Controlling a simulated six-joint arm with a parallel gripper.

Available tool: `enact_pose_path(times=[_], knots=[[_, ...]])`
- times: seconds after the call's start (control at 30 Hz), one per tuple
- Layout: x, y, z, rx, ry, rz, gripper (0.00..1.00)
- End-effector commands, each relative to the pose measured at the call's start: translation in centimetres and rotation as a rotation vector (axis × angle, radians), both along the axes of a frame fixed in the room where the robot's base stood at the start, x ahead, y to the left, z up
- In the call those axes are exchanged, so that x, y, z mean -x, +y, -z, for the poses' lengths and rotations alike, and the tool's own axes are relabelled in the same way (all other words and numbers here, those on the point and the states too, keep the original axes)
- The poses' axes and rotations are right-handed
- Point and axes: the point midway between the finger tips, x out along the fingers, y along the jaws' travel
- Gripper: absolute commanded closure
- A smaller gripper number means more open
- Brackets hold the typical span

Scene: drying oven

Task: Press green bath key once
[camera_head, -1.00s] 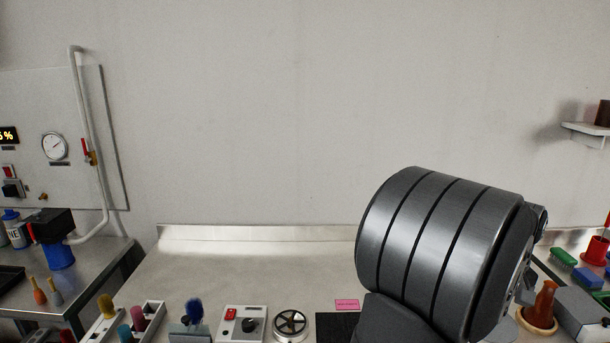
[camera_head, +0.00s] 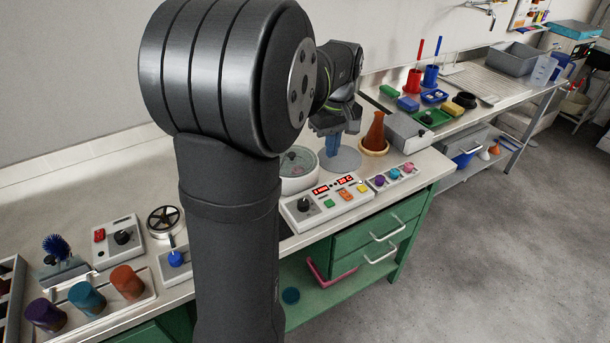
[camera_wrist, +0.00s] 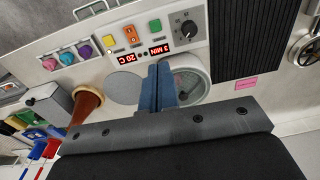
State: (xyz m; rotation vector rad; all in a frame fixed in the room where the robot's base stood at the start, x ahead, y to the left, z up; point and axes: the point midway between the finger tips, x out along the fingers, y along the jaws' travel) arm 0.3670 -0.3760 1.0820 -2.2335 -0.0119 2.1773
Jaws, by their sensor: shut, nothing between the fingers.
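The white bath control panel (camera_head: 328,203) carries a black knob, red displays and small coloured keys. The green key (camera_head: 330,203) is nearest the knob, beside orange and yellow keys. It also shows in the wrist view (camera_wrist: 155,26), beyond the displays, which read "3 MIN" and "20 C" upside down. The round bath (camera_head: 298,167) stands behind the panel. My gripper (camera_head: 332,152) is shut and empty, its blue fingers pointing down behind the panel. In the wrist view the fingers (camera_wrist: 159,72) overlap the bath's rim and end short of the displays, apart from the green key.
A brown flask (camera_head: 375,132) in a tan ring and a grey box (camera_head: 408,130) stand right of my gripper. A small box with purple, blue and pink knobs (camera_head: 392,176) adjoins the panel. My upper arm hides part of the bench. Open floor lies at front right.

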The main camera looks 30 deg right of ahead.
Motion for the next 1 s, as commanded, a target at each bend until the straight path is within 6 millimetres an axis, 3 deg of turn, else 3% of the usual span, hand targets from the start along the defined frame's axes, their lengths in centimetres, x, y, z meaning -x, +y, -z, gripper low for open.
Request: enact_pose_path(times=[0.3,0.5,0.8,1.0], knots=[[0.0,1.5,3.9,-0.192,-0.271,0.169,1.00],[0.1,1.4,5.5,-0.284,-0.480,0.358,1.00],[1.1,-0.1,6.5,-0.329,-0.676,0.597,1.00],[1.3,-0.5,6.7,-0.333,-0.708,0.643,1.00]])
